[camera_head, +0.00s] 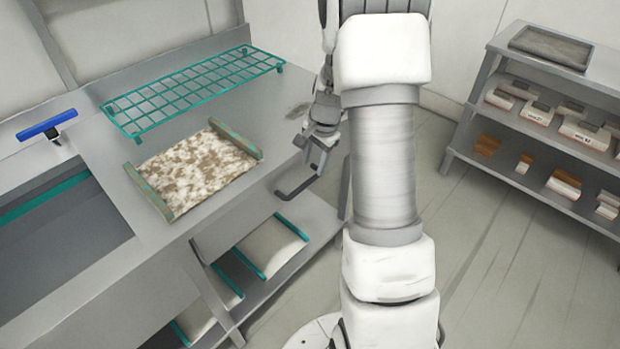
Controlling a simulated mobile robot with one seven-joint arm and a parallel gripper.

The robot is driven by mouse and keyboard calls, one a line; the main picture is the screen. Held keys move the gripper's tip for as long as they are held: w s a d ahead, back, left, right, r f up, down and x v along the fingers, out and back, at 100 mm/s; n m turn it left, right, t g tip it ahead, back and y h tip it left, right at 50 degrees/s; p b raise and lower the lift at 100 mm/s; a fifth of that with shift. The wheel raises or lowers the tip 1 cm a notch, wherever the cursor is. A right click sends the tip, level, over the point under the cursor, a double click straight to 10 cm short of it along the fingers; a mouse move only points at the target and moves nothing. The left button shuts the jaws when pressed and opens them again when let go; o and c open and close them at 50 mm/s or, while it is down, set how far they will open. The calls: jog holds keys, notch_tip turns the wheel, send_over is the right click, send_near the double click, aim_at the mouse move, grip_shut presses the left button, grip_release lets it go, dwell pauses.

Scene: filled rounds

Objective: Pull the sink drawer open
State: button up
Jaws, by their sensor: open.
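The grey sink counter (110,175) stands on the left, with a sunken sink basin (60,235) at its left edge. A plain grey front panel (125,312) lies below the basin. I cannot make out a drawer seam or handle on it, so I cannot tell which part is the sink drawer. Contact with the counter edge cannot be told.
A speckled board with green end bars (195,172) and a teal wire rack (195,90) lie on the counter. A blue-handled tool (47,124) is by the basin. Teal-edged trays (270,248) sit on the shelf below.

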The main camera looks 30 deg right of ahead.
aim_at(309, 181)
jog(key=f, duration=0.3)
jog(key=w+f, duration=0.1)
jog(key=f, duration=0.2)
jog(key=shift+w+a+f+b, duration=0.2)
jog(key=shift+f+b, duration=0.15)
grip_shut()
dwell(1.1)
